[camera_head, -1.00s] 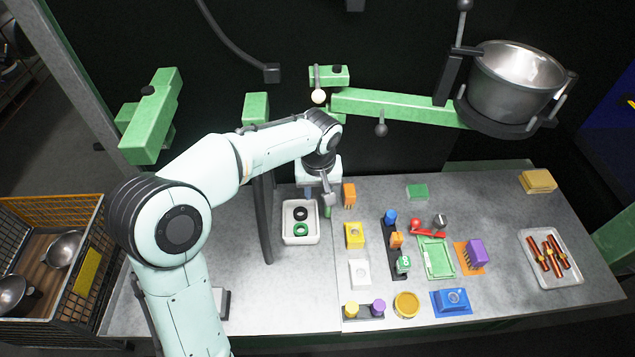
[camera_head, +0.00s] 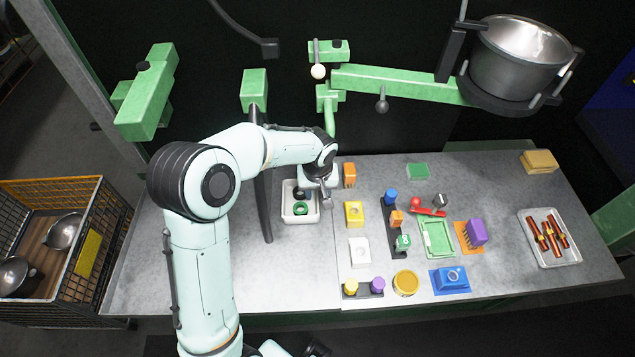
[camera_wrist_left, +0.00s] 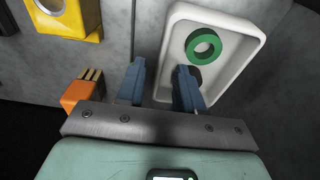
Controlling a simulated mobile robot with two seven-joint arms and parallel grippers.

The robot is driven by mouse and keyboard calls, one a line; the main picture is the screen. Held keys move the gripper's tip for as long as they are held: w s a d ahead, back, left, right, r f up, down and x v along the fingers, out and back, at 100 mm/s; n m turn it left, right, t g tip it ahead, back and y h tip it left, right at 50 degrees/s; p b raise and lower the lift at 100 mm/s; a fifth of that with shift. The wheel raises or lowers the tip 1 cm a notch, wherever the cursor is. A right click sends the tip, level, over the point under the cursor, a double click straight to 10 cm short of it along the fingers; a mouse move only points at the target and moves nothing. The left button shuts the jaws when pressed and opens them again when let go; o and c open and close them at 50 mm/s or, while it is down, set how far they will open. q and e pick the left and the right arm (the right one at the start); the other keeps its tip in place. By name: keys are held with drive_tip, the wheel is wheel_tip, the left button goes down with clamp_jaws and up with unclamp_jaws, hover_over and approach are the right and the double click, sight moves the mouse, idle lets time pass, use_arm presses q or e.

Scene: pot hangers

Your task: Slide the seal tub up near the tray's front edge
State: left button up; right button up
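The seal tub (camera_head: 300,219) is a small white open tub on the worktop, left of the middle in the head view. It holds a green ring (camera_head: 301,209) and a dark ring. The tub also shows in the left wrist view (camera_wrist_left: 214,18); the dark ring (camera_wrist_left: 196,74) is partly behind a finger there. My left gripper (camera_wrist_left: 158,88) is open, one blue-grey finger outside the tub's side wall and the other over its inside. I cannot tell whether either finger touches it. A white tray (camera_head: 549,257) with copper-coloured rods lies at the right. My right gripper does not show.
An orange block (camera_head: 349,175) and a yellow block (camera_head: 354,213) stand right of the tub. A green tray (camera_head: 437,239) and several small parts lie farther right. A dark upright post (camera_head: 265,190) stands left of the tub. The worktop's left part is clear.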

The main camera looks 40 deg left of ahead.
use_arm(q)
drive_tip(key=shift+f, duration=0.75)
drive_tip(key=shift+c, duration=0.3)
clamp_jaws()
